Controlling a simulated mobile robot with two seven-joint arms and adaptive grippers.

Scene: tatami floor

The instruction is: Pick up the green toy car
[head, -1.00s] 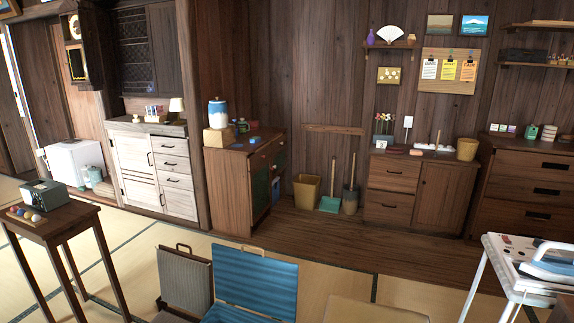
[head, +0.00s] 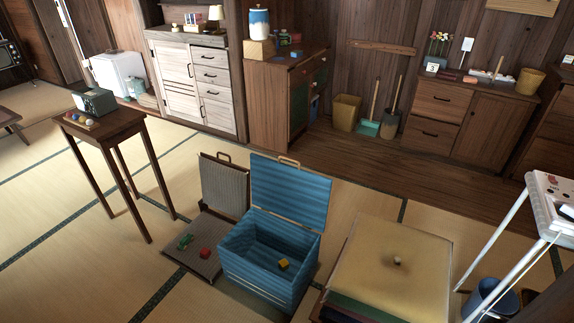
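A small green object (head: 185,242), which looks like the green toy car, lies on the flat part of a low grey striped seat or open case (head: 224,187) on the floor. It is too small to make out its details. A small red object (head: 205,253) lies just right of it on the same grey surface, close by. Neither of my grippers shows in the head view.
An open blue box (head: 290,190) stands right of the grey piece, with a yellow block (head: 283,264) inside. A wooden side table (head: 122,119) stands at the left. A cushion-topped stack (head: 390,270) is at the front right. Tatami between table and grey piece is clear.

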